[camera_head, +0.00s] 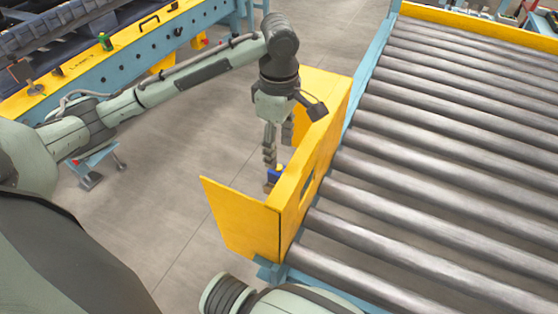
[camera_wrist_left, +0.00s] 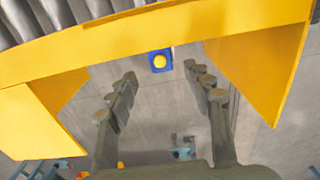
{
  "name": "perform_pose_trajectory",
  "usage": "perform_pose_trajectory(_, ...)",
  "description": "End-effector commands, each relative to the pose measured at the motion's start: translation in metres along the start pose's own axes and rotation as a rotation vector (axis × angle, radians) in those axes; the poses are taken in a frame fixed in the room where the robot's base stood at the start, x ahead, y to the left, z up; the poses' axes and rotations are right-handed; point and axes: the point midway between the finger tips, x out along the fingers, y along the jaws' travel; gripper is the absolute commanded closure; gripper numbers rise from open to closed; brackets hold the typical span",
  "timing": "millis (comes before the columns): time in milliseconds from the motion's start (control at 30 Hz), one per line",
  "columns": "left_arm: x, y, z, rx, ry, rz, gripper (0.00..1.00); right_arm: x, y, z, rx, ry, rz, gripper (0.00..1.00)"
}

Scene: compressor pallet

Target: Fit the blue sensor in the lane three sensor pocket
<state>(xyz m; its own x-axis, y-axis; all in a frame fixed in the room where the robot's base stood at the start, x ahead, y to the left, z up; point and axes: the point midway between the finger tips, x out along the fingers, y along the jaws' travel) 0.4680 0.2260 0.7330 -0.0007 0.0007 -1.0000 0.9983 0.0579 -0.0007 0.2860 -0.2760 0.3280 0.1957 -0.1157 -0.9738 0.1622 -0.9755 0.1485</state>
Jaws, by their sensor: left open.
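The blue sensor (camera_head: 275,173) has a yellow top and sits low on the inner side of a yellow guard panel (camera_head: 307,135). In the left wrist view the sensor (camera_wrist_left: 151,62) is a blue square with a yellow round face, near the guard's edge. My left gripper (camera_head: 279,146) points down beside the panel, just above the sensor. Its fingers (camera_wrist_left: 162,82) are open with nothing between them, and the sensor appears just past their tips. Small lettering (camera_head: 78,68) marks a yellow rail at the left; I cannot make out the lane three pocket. My right gripper is not in view.
The yellow guard also has a side panel (camera_head: 240,218) at its near end. A roller conveyor (camera_head: 440,160) fills the right. A second conveyor with a blue side beam (camera_head: 165,38) stands at the upper left, with a green part (camera_head: 106,42) on its rail. Bare floor (camera_head: 180,160) lies between.

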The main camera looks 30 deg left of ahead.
Motion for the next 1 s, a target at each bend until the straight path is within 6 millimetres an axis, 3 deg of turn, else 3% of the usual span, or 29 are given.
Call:
perform_pose_trajectory(100,-0.023,0.001,0.001,0.003,-0.002,0.003,0.49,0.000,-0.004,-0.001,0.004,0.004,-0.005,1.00)
perform_pose_trajectory(300,-0.042,0.000,0.001,0.001,-0.001,0.001,0.49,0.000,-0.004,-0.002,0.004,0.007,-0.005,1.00)
perform_pose_trajectory(1000,-0.044,0.000,0.000,0.001,0.000,-0.001,0.49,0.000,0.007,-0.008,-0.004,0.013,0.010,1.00)
